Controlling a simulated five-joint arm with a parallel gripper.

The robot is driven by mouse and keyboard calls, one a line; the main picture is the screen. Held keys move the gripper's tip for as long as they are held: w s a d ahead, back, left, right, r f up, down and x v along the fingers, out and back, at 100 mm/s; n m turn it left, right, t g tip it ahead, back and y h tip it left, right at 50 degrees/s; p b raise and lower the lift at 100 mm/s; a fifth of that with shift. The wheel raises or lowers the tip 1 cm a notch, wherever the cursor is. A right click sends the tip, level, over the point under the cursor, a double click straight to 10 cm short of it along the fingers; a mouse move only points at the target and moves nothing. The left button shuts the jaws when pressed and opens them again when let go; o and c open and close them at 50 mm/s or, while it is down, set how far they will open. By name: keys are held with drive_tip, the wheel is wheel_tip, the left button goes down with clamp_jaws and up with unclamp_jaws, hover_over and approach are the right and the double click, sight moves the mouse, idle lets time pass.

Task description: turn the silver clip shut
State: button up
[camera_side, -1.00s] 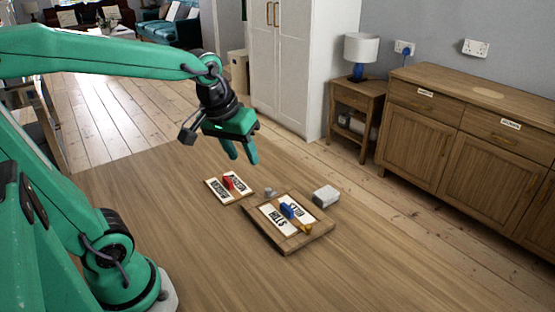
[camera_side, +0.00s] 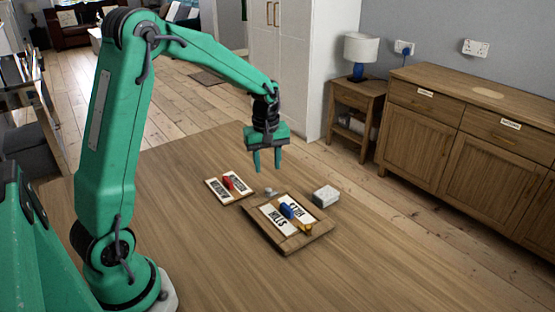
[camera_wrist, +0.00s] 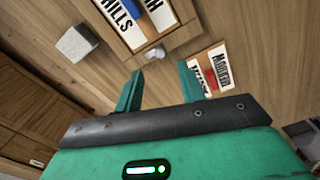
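The small silver clip (camera_side: 270,191) is at the far left corner of a wooden board (camera_side: 282,250). It also shows in the wrist view (camera_wrist: 154,50), just beyond my fingertips; which way it is turned is too small to tell. My gripper (camera_side: 267,165) points down above the clip, clear of it. In the wrist view its two green fingers (camera_wrist: 159,74) stand apart with nothing between them.
The board carries white lettered cards, a blue block (camera_side: 286,210) and a yellow piece (camera_side: 305,229). A smaller board with lettered cards and a red block (camera_side: 228,183) lies to the left. A grey-white box (camera_side: 326,196) stands at right. The near tabletop is clear.

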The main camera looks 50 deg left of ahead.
sight(268, 189)
drive_tip(key=shift+w+a+f+n, duration=0.15)
drive_tip(key=shift+a+f, duration=0.05)
drive_tip(key=shift+f, duration=0.2)
drive_tip(key=shift+w+a+f+n, duration=0.15)
drive_tip(key=shift+f, duration=0.2)
drive_tip(key=shift+f, duration=3.85)
clamp_jaws()
